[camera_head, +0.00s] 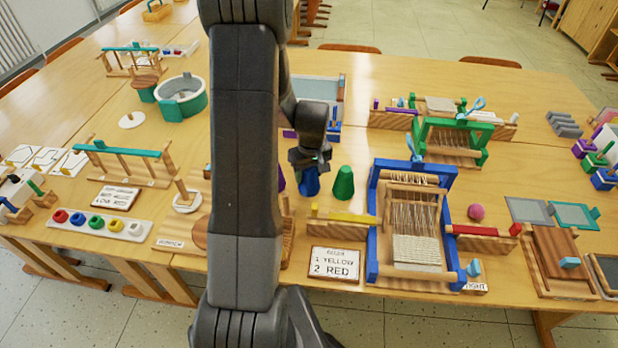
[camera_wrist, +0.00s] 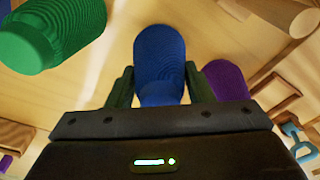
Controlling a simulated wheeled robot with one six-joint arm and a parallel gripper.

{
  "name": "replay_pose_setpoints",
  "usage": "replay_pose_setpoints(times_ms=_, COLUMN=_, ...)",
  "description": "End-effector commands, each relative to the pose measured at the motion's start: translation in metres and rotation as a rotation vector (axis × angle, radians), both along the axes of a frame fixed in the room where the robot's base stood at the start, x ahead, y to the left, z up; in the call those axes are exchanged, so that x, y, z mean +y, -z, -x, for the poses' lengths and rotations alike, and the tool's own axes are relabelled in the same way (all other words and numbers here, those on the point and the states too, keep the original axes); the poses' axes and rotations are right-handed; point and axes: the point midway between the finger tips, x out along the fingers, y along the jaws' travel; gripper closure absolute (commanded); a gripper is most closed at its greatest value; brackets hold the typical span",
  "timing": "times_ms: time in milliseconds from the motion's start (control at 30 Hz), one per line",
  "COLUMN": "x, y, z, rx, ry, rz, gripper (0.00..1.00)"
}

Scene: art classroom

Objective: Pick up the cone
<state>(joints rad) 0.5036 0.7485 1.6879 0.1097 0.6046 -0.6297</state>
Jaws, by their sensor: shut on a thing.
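My gripper (camera_head: 309,166) is over the front middle of the table, its jaws pointing down around a blue cone (camera_head: 310,186). In the wrist view, the blue cone (camera_wrist: 160,58) sits between the two dark green fingers of my gripper (camera_wrist: 158,88), which are shut on it. A green cone (camera_head: 343,184) stands just to the right in the head view; it also shows at the upper left of the wrist view (camera_wrist: 50,36). A purple cone (camera_wrist: 224,80) is close beside the blue one and mostly hidden behind my arm in the head view. I cannot tell whether the blue cone touches the table.
A green loom (camera_head: 483,145) is farther back. My arm hides part of the table (camera_head: 360,90).

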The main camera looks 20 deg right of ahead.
Motion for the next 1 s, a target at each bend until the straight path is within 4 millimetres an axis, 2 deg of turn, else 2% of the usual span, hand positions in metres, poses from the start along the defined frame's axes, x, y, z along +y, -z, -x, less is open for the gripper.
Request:
replay_pose_setpoints(times_ms=167, x=-0.001, y=-0.010, z=-0.001, rx=-0.004, ry=0.000, rz=0.002, gripper=0.80)
replay_pose_setpoints(times_ms=500, x=-0.001, y=-0.071, z=-0.001, rx=-0.005, ry=-0.001, rz=0.003, gripper=0.80)
replay_pose_setpoints(times_ms=633, x=0.000, y=-0.089, z=-0.001, rx=-0.004, ry=0.000, rz=0.002, gripper=0.80)
replay_pose_setpoints(times_ms=800, x=0.000, y=-0.100, z=0.000, rx=-0.001, ry=0.000, rz=0.000, gripper=0.80)
replay_pose_setpoints(times_ms=1000, x=0.000, y=-0.101, z=0.000, rx=0.000, ry=0.000, rz=0.000, gripper=0.80)
